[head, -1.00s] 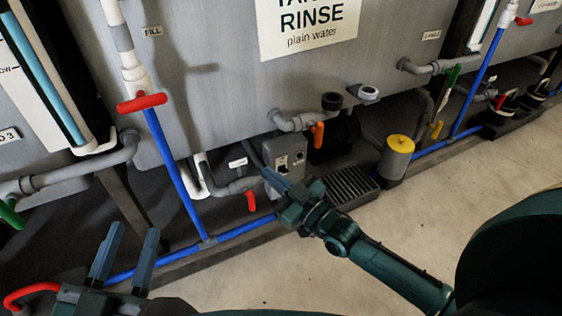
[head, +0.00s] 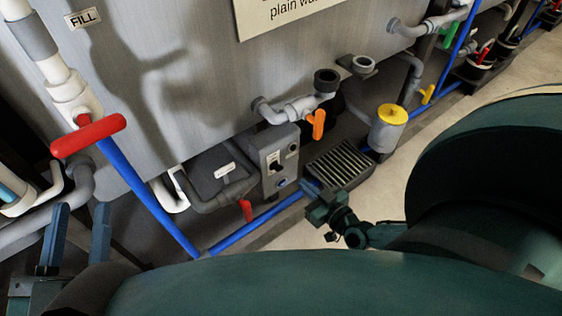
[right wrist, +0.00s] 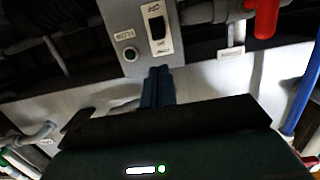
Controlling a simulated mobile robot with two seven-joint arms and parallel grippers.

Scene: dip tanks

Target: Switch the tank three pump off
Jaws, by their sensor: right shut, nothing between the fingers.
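The grey pump box (head: 272,192) stands low under the rinse tank in the head view, with a black switch (head: 274,160) on a white plate and a small round button. In the right wrist view the pump box (right wrist: 119,18) is close, with the black rocker switch (right wrist: 157,28) beside an OFF label. I cannot tell which way the switch is set. My right gripper (head: 306,186) is shut and empty, its tips just beside the box's lower edge; in the wrist view its fingertips (right wrist: 160,70) point below the switch plate. My left gripper (head: 79,208) is open and empty, far left.
A red-handled fill valve (head: 88,136) and blue pipe (head: 150,198) stand left of the box. A small red valve handle (head: 246,210), an orange handle (head: 317,123) and a yellow-capped canister (head: 388,128) are near. A slotted grate (head: 342,166) lies right of the box.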

